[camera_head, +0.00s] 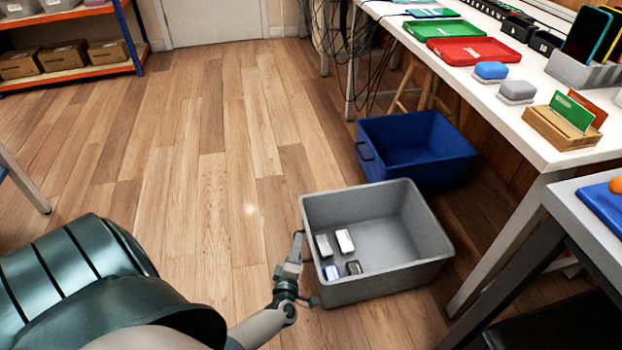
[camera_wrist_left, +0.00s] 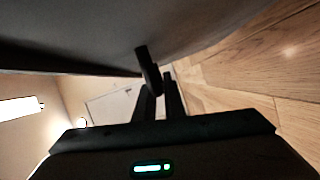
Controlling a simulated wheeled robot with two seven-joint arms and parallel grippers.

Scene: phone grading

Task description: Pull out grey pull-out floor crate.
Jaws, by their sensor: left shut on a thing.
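The grey floor crate (camera_head: 415,235) stands on the wooden floor, partly out from under the white table. Several small items lie in it near its left wall, among them a white one (camera_head: 345,240) and a dark one (camera_head: 354,267). My left gripper (camera_head: 297,245) is at the crate's left side, shut on the handle there. In the left wrist view the fingers (camera_wrist_left: 158,95) close around a dark handle bar (camera_wrist_left: 149,68) beside the crate's dark wall (camera_wrist_left: 220,45). My right gripper is not in view.
A blue crate (camera_head: 395,165) stands just behind the grey one, by the table legs. The white table (camera_head: 530,105) carries trays, phones and card holders. A shelf (camera_head: 95,62) with boxes is at the far left. The floor (camera_head: 225,190) left of the crate is clear.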

